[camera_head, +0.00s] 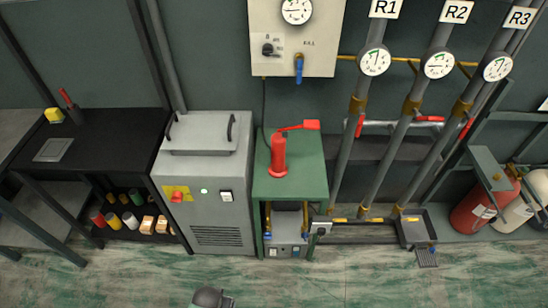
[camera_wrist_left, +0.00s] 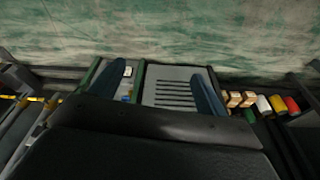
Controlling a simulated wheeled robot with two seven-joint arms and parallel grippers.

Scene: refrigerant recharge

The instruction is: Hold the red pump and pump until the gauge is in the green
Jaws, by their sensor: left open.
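The red pump (camera_head: 279,157) stands upright on the green bench (camera_head: 300,185) in the head view, with its lever and red handle reaching to the right. A round gauge (camera_head: 297,10) sits on the pale wall panel above it. Three more gauges hang under the labels R1 (camera_head: 375,60), R2 (camera_head: 438,65) and R3 (camera_head: 497,67). Their needle readings are too small to tell surely. My left gripper (camera_wrist_left: 154,70) is open and empty in the left wrist view, its two blue-grey fingers apart. The pump is not seen in that view. My right gripper is not in view.
A grey machine (camera_head: 205,180) with handles on its lid stands left of the green bench. A black table (camera_head: 95,130) is further left. Pipes with red valve levers rise at the right, near a red cylinder (camera_head: 475,208).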

